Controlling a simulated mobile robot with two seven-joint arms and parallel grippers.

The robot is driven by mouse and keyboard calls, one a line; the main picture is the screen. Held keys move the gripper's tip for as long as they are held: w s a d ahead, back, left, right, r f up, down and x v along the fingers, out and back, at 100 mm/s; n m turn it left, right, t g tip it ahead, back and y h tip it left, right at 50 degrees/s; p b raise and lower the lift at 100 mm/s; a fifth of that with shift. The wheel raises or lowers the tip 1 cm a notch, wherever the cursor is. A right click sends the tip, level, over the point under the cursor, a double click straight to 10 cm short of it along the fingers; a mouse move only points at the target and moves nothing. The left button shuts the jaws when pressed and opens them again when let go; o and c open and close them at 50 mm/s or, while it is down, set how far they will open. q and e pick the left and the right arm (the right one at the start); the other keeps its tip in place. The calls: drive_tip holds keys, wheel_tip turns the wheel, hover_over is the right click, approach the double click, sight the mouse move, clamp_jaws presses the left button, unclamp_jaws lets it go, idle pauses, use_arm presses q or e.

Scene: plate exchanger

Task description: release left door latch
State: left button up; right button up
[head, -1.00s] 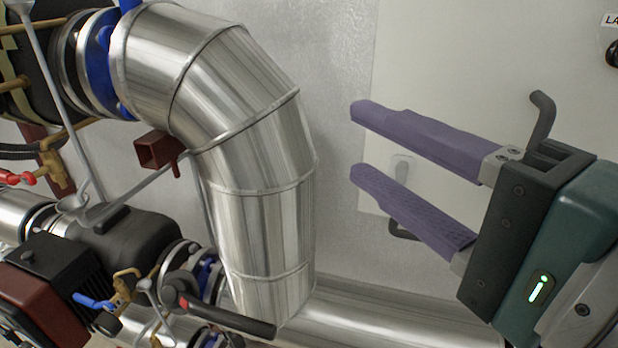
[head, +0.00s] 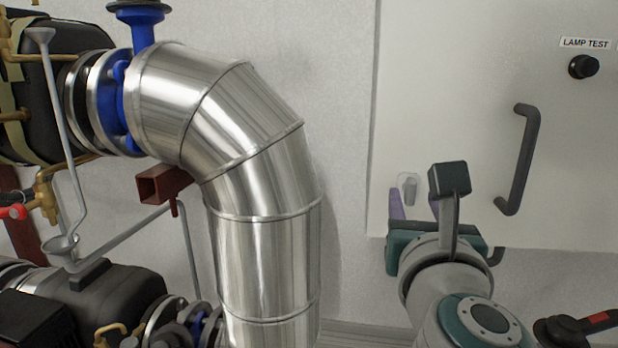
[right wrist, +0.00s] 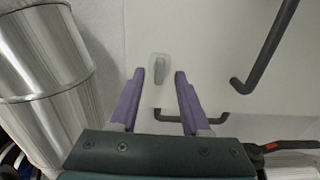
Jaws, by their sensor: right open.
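The latch (head: 408,187) is a small light grey lever on a pale plate, near the lower left corner of the white cabinet front (head: 450,90). It also shows in the right wrist view (right wrist: 159,70). My right gripper (head: 416,207) is open and points at the cabinet just below the latch. In the right wrist view its purple fingers (right wrist: 160,76) stand apart on either side of the latch, with nothing held. Whether they touch the cabinet I cannot tell. My wrist hides part of the fingers in the head view. My left gripper is not in view.
A dark bar handle (head: 522,160) stands out from the cabinet to the right. A second dark handle (right wrist: 190,117) lies below the latch. A black knob (head: 583,67) sits under a LAMP TEST label. A large silver pipe (head: 265,230) stands left; bare wall separates it from the cabinet.

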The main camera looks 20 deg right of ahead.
drive_tip(key=shift+x, duration=1.4)
drive_tip(key=shift+c, duration=0.4)
drive_tip(key=shift+a, duration=0.1)
clamp_jaws()
